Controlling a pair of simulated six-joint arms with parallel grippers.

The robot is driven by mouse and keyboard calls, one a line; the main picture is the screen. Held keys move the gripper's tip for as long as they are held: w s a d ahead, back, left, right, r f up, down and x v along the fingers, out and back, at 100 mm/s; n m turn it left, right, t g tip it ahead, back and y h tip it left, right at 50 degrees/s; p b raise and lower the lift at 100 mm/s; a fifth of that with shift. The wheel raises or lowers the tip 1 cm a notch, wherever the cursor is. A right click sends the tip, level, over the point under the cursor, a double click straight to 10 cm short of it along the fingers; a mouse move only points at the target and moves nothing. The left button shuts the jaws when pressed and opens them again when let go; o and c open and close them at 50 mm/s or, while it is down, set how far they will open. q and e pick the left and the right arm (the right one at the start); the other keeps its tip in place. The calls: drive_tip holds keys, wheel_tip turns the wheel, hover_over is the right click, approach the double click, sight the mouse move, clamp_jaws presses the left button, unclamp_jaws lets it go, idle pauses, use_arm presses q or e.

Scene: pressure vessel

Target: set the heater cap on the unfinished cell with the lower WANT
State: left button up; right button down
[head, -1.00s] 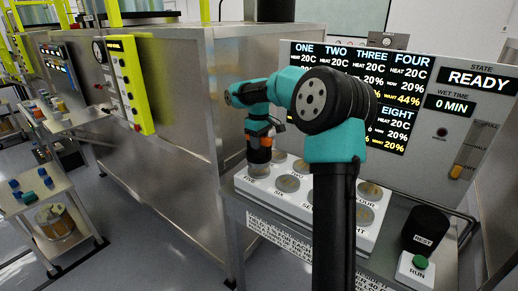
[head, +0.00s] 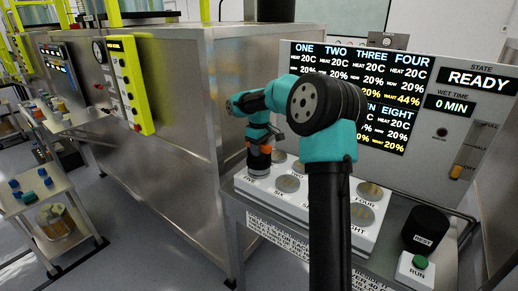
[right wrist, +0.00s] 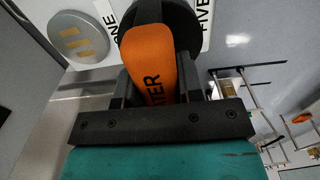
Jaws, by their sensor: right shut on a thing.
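In the head view the cap (head: 258,166) is at the left end of the white cell block (head: 325,226), over the spot labelled FIVE. I cannot tell whether it touches the block. Cell ONE's metal disc (right wrist: 80,37) is beside the cap in the right wrist view. The display (head: 400,68) shows FOUR with WANT 44% and EIGHT with WANT 20%, NOW 20%. My right arm hides other WANT values. My left gripper is out of view.
Right of the block stand a black REST cylinder (head: 425,230) and a green RUN button (head: 420,262). The panel reads READY (head: 482,79) and WET TIME 0 MIN. A large steel cabinet (head: 165,120) bounds the left side. A small cart (head: 42,195) stands at far left.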

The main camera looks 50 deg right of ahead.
drive_tip(key=shift+f, duration=0.1)
drive_tip(key=c, duration=0.8)
unclamp_jaws()
wheel_tip(320, 180, up, 12)
drive_tip(key=shift+r, duration=0.1)
idle(0.3)
